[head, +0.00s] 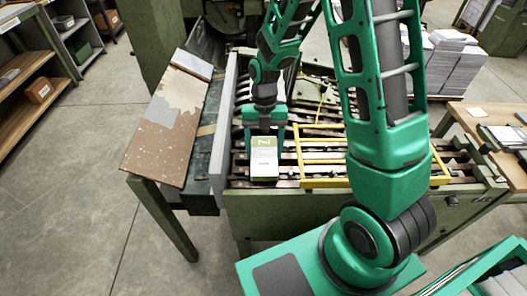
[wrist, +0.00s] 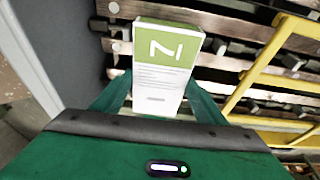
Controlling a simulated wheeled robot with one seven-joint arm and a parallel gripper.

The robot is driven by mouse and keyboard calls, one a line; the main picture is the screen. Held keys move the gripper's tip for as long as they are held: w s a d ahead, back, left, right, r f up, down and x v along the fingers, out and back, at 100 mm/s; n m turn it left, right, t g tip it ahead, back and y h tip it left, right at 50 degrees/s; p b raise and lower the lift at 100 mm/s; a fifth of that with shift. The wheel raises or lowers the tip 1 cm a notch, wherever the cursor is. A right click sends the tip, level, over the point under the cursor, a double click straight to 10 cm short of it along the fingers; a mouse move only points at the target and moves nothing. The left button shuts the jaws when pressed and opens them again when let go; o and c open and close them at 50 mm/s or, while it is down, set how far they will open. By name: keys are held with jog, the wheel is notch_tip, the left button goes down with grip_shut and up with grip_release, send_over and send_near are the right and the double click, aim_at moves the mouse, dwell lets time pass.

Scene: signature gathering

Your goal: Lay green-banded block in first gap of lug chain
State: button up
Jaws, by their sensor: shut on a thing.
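The green-banded block (head: 264,158) is white with a green band at its top end. My gripper (head: 264,128) is shut on it and holds it over the left end of the lug chain (head: 320,157). In the wrist view the block (wrist: 160,68) stands between the two green fingers (wrist: 160,95), with a white mark on its green band. The lug chain (wrist: 245,25) shows behind it as slats with dark lugs and gaps. I cannot tell whether the block touches the chain.
A yellow frame (head: 301,160) crosses the chain just right of the block. A grey upright plate (head: 222,140) runs along its left side. A speckled brown board (head: 158,140) lies further left. Paper stacks (head: 452,62) stand at the back right. The floor at left is clear.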

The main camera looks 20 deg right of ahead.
jog(key=shift+f, duration=0.5)
jog(key=shift+f, duration=0.1)
jog(key=o, duration=1.4)
jog(key=shift+c, duration=0.2)
jog(key=v, duration=1.2)
jog(key=shift+s, duration=0.1)
